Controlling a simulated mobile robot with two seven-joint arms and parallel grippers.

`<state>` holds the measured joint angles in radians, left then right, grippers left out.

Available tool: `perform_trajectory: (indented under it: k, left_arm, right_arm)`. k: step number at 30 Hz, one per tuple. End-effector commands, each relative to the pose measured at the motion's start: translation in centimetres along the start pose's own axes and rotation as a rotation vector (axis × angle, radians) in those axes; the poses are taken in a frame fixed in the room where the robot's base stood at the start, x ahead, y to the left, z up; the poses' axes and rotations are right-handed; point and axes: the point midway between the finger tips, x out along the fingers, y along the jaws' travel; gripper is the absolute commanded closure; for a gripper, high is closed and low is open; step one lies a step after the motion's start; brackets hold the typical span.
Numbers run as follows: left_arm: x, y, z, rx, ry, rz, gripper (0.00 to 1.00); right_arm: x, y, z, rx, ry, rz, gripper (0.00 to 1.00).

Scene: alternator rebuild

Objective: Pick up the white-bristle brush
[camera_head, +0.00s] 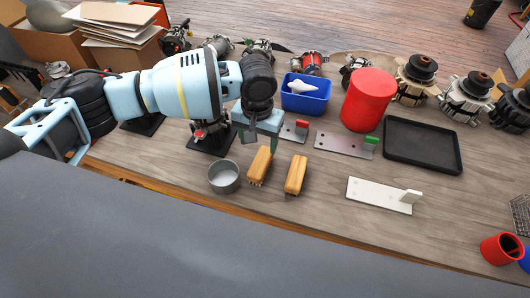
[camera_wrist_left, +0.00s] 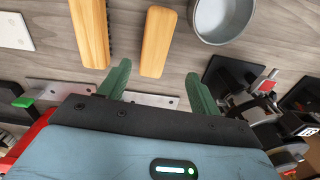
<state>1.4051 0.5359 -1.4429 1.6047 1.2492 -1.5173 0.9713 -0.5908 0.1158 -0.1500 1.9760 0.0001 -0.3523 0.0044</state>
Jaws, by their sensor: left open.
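Two brushes with tan wooden backs lie side by side on the workbench. The left brush (camera_head: 260,167) is beside the metal tin and seems to show pale bristles at its lower edge; it also shows in the left wrist view (camera_wrist_left: 157,40), bristles hidden. The other brush (camera_head: 296,175) shows dark bristles along one edge in the left wrist view (camera_wrist_left: 90,32). My left gripper (camera_head: 260,138) points down just behind the brushes, open and empty. In the left wrist view its green fingers (camera_wrist_left: 158,85) are apart, with the pale-bristle brush beyond the gap. My right gripper is not in view.
A round metal tin (camera_head: 223,177) stands left of the brushes. A blue bin (camera_head: 305,101), red cylinder (camera_head: 368,99) and black tray (camera_head: 423,146) stand behind.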

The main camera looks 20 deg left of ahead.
Motion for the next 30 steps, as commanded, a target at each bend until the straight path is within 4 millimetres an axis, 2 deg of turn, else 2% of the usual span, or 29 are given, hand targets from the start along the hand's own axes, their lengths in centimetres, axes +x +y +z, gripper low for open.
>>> perform_trajectory:
  k: [3, 6, 12, 18, 27, 30]
  left_arm:
    - [0.2, 0.0, 0.0, 0.0, -0.001, 0.0, 0.36]
    - [0.8, 0.0, 0.0, 0.0, -0.002, 0.0, 0.36]
    - [2.6, 0.1, 0.0, 0.001, 0.0, 0.0, 0.36]
    - [3.1, 0.3, 0.1, 0.002, 0.001, 0.0, 0.36]
    - [7.1, 0.9, 0.6, 0.001, -0.002, 0.0, 0.36]
    - [7.8, 0.9, 0.6, 0.001, 0.0, 0.001, 0.36]
  right_arm:
    - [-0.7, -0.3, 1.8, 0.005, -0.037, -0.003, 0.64]
    - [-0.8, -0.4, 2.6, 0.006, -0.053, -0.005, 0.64]
    - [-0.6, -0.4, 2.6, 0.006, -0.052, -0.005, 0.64]
    - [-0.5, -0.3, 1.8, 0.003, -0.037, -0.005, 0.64]
    - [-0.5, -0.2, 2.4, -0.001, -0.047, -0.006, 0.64]
    - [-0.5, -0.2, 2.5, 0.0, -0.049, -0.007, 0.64]
